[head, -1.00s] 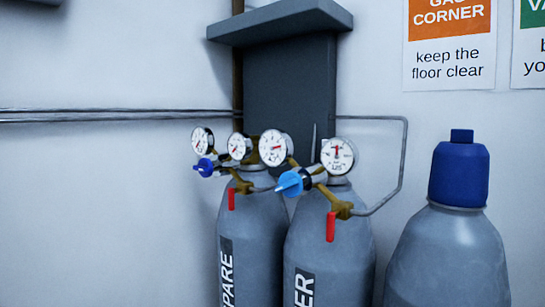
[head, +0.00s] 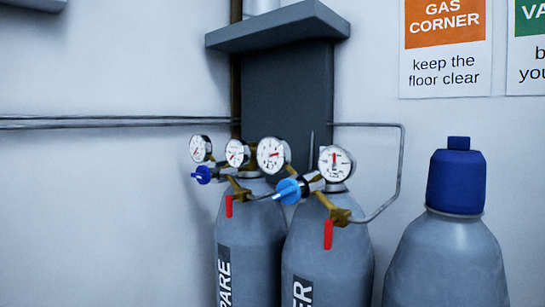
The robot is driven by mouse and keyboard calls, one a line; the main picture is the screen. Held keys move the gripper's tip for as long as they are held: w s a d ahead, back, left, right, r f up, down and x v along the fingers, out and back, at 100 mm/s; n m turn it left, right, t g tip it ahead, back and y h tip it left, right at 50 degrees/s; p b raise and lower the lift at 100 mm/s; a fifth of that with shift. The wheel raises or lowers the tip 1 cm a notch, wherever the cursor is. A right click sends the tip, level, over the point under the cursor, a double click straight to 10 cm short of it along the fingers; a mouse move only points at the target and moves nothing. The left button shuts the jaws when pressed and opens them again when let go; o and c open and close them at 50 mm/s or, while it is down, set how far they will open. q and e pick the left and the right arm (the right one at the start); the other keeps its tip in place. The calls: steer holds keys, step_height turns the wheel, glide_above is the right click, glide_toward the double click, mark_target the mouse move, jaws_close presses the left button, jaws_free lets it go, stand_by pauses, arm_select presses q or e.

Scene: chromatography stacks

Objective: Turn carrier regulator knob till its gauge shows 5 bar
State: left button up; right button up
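Two grey gas cylinders stand side by side in the head view. The right one, whose visible label ends in "ER" (head: 302,291), carries a regulator with a light blue knob (head: 288,190). Its two round white gauges are a left gauge (head: 272,155) and a right gauge (head: 336,163). The right gauge's red needle points about straight up; the scale numbers are too small to read. The left cylinder, labelled "PARE" (head: 225,282), has a dark blue knob (head: 203,174) and two gauges. Neither of my grippers is in view.
Red levers (head: 328,234) hang below both regulators. A capped grey cylinder with a blue cap (head: 456,176) stands at the right. A dark grey panel with a ledge (head: 278,25) is behind. A thin pipe (head: 401,165) runs along the wall. Wall signs (head: 445,50) hang at upper right.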

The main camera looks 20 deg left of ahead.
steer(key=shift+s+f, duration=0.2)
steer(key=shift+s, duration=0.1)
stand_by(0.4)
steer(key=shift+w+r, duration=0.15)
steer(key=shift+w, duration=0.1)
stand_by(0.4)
